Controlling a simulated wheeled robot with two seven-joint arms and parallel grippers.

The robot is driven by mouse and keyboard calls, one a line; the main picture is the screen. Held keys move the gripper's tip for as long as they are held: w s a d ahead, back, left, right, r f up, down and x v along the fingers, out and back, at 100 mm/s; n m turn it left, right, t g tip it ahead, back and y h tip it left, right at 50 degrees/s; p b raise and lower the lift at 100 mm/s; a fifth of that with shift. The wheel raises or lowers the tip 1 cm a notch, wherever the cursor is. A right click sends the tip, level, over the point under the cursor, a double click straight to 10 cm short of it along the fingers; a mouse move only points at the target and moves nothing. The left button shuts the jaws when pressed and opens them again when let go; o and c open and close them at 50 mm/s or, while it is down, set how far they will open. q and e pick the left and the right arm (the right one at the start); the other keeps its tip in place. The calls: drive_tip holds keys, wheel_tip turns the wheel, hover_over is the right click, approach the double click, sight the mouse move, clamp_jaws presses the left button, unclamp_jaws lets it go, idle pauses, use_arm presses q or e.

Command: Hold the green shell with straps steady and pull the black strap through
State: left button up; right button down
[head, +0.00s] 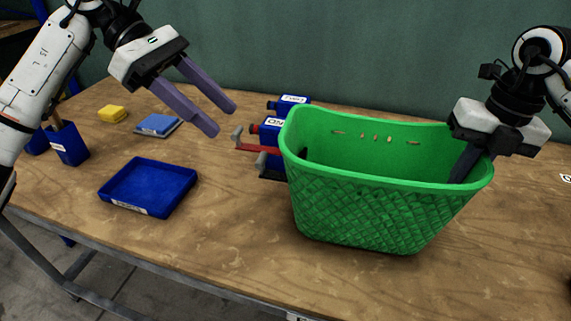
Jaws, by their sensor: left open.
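A green shell (365,214), like a deep basket with a woven-pattern outside, stands upright on the table right of centre. Several small slot-like marks show on its inner back wall. My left gripper (222,118) is open and empty, in the air to the left of the shell and apart from it. My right gripper (462,166) is at the shell's right rim, with a dark finger reaching down inside; the rim hides part of it, so its opening cannot be told. I cannot make out a black strap for certain; the shell's floor is hidden.
Blue labelled boxes (292,100) with red and dark bars stand close behind the shell's left side. The front-left tabletop (225,235) is clear.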

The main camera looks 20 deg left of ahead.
sight(260, 157)
use_arm(q)
drive_tip(key=x, duration=1.2)
drive_tip(key=shift+s+a+f, duration=0.1)
drive_tip(key=shift+a+f, duration=0.1)
drive_tip(key=shift+c, duration=0.4)
drive_tip(key=c, duration=1.1)
